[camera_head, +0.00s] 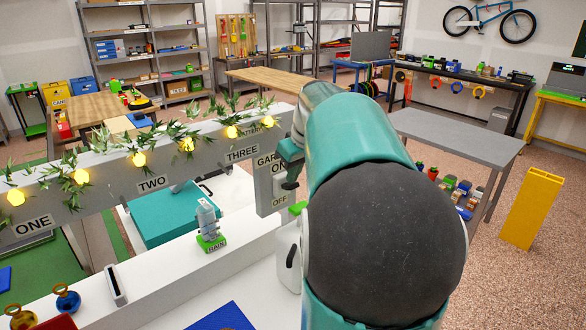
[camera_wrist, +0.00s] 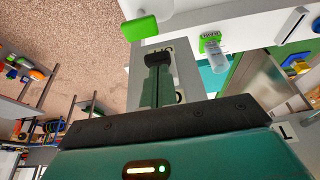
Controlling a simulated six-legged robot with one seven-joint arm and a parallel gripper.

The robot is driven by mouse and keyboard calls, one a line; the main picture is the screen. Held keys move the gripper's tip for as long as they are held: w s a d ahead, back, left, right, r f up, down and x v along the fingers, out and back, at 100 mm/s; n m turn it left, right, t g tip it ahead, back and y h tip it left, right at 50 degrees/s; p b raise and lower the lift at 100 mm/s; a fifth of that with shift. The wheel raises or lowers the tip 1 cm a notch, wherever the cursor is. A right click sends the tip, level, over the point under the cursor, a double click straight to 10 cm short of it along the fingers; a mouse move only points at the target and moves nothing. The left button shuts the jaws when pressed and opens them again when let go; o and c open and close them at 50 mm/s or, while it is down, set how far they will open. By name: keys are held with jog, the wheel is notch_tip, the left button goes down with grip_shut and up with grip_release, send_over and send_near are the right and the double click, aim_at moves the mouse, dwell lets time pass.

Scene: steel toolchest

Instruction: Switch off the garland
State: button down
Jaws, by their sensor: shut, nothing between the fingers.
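The garland (camera_head: 137,160) runs along a grey beam, with leafy sprigs and several bulbs glowing yellow. At the beam's right end is a grey switch panel (camera_head: 265,197), with a partly covered label starting "GAR" and the words ON and OFF. My gripper (camera_head: 290,180) is shut and empty, right at the panel's front by the ON and OFF marks. In the wrist view, my gripper (camera_wrist: 158,60) covers the middle of the panel (camera_wrist: 137,83), which appears upside down. The switch lever is hidden; I cannot tell its position or whether my fingers touch it.
A clear bottle-like item on a green base marked RAIN (camera_head: 211,242) stands on the white ledge left of the panel. A white container (camera_head: 289,262) stands below the panel.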

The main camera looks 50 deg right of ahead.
aim_at(295, 187)
jog(key=shift+s+f+t, duration=0.15)
jog(key=shift+s+t, duration=0.1)
jog(key=shift+t, duration=0.25)
jog(key=shift+s+a+f+t, duration=0.15)
jog(key=shift+s+f+t, duration=0.35)
jog(key=shift+t, duration=0.4)
jog(key=f+t, duration=0.1)
jog(key=s+f+t, duration=0.1)
jog(key=t, duration=0.1)
jog(key=shift+s+f, duration=0.15)
jog(key=shift+f, duration=0.2)
jog(key=shift+r, duration=0.15)
jog(key=shift+r, duration=0.7)
